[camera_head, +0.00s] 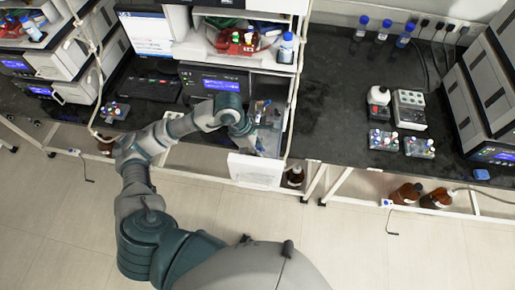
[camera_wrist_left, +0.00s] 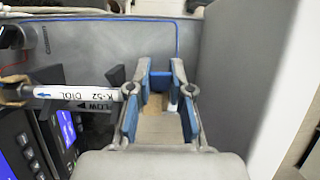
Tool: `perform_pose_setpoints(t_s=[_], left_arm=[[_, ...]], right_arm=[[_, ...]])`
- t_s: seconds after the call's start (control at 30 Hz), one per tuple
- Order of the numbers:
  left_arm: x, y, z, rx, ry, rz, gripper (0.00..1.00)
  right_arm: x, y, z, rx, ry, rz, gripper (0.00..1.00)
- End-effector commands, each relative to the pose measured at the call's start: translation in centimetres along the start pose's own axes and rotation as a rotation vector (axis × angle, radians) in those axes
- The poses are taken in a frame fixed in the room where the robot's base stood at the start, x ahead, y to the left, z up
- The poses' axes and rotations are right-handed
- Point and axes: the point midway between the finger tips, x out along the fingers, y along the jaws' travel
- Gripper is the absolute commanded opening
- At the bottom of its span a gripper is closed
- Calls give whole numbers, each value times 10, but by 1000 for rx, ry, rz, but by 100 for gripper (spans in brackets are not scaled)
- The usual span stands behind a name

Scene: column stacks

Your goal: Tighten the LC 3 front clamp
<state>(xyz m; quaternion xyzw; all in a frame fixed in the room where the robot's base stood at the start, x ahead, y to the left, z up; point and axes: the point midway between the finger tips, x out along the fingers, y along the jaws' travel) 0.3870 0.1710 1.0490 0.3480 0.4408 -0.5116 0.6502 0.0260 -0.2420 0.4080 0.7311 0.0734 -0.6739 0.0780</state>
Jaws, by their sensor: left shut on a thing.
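My left gripper (camera_head: 247,138) reaches into the open compartment of the middle LC stack (camera_head: 269,125). In the left wrist view its two blue-padded fingers (camera_wrist_left: 161,82) are closed on a small part between the tips. That part is mostly hidden; by its place it seems to be the front clamp. A white column (camera_wrist_left: 75,93) labelled K-52 lies level to the left, with a flow arrow label. Its left end sits in a brownish holder (camera_wrist_left: 12,92), and its right end meets the left finger. My right gripper is not in view.
An open white door (camera_head: 255,171) hangs in front of the compartment, and a grey panel (camera_wrist_left: 245,75) stands close right of the fingers. A keyboard (camera_head: 151,89) lies left. Bottles (camera_head: 382,32) and vial racks (camera_head: 418,147) stand on the right bench.

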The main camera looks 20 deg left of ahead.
Motion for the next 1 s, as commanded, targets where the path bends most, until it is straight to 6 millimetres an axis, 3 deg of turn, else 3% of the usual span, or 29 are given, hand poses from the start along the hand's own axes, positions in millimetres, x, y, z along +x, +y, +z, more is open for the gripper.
perform_pose_setpoints(t_s=[0.07, 0.1, 0.2, 0.57, 0.67, 1.0], left_arm=[[3, -2, -1, 0, 3, -8, 0], [3, -2, -1, -1, 3, -8, 22], [3, -2, -1, 0, 2, -7, 46], [-4, 0, -1, 0, -1, -1, 46], [-17, 1, 0, 0, -3, 2, 46], [-90, 2, -1, -1, -2, 0, 46]], right_arm=[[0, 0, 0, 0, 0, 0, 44], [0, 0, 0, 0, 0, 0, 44], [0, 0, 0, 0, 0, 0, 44], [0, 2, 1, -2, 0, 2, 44], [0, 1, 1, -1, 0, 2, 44], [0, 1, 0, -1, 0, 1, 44]])
